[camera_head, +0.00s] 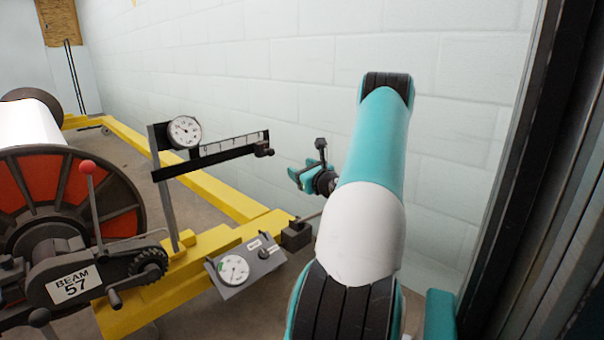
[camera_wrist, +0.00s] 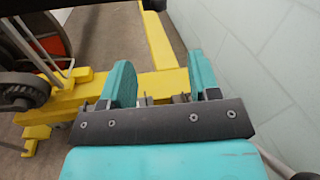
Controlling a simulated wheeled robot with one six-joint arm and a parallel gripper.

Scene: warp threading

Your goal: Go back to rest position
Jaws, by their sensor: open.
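My gripper (camera_head: 305,175) shows in the head view, just left of my teal and white arm. In the wrist view its two teal fingers (camera_wrist: 162,85) stand apart with nothing held between them. The yellow frame of the machine lies below and beyond the fingers. My arm hides part of the wall and whatever is behind it in the head view.
A yellow machine frame (camera_head: 190,268) carries a dial box (camera_head: 236,270), a gauge (camera_head: 184,131) on a post and a red-and-black beam wheel (camera_head: 70,195) labelled 57. A lever has a red knob (camera_head: 87,167). A pale block wall (camera_head: 290,70) stands behind; a dark upright (camera_head: 535,170) is at right.

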